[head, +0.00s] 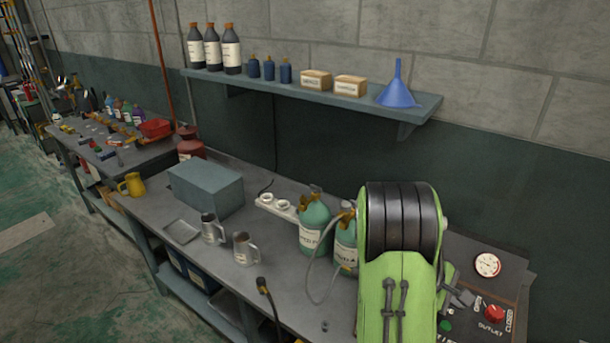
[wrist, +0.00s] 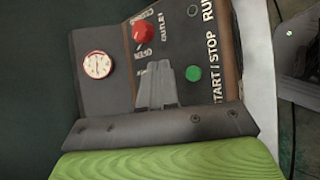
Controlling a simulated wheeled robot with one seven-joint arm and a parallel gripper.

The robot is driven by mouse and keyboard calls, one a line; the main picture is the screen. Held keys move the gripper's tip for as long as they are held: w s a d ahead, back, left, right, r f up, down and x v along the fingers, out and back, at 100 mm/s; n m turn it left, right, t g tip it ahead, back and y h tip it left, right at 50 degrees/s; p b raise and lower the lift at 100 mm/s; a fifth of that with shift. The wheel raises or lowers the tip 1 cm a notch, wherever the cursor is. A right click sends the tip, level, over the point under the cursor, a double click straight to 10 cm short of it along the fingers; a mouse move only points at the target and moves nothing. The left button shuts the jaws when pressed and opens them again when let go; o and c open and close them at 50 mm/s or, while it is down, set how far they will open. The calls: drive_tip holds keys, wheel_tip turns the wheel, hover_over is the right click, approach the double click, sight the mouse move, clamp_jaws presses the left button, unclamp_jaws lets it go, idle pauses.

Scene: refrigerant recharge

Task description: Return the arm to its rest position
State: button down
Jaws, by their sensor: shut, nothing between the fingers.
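My gripper (wrist: 155,72) shows in the wrist view with its two grey fingers together and nothing between them. It is in front of a dark control panel (wrist: 105,100), and I cannot tell the exact gap. In the head view my green arm fills the lower right, and part of my gripper (head: 462,297) shows at its right side, over the panel's left part (head: 455,250). The panel has a round gauge (head: 487,265), a red knob (head: 494,313) and a green button (head: 445,326). In the wrist view the green button (wrist: 193,74) is right of the fingers.
Two green refrigerant bottles (head: 314,228) with a hose stand just left of my arm. Metal mugs (head: 244,250), a grey box (head: 206,190) and a tray (head: 181,232) are on the bench. A wall shelf (head: 330,91) holds bottles, boxes and a blue funnel (head: 398,90).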

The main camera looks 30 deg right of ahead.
drive_tip(key=w+a+r+m+t+y, duration=0.1)
drive_tip(key=w+a+r+t, duration=0.15)
drive_tip(key=a, duration=0.45)
drive_tip(key=w+a+r+m+t+y, duration=0.1)
drive_tip(key=w+a+r+t+y, duration=0.1)
drive_tip(key=a+r, duration=0.3)
drive_tip(key=w+a+r+m+t+y, duration=0.1)
drive_tip(key=w+a+r+t, duration=0.1)
drive_tip(key=a, duration=0.6)
drive_tip(key=s+a+r+t+y, duration=0.1)
drive_tip(key=s+a+r+y, duration=0.1)
drive_tip(key=a, duration=0.5)
drive_tip(key=s+a+r+t+y, duration=0.2)
drive_tip(key=s+a, duration=0.3)
drive_tip(key=a, duration=0.3)
drive_tip(key=shift+s+a+r+m, duration=0.15)
drive_tip(key=shift+a+r+m, duration=0.15)
drive_tip(key=shift+r, duration=0.15)
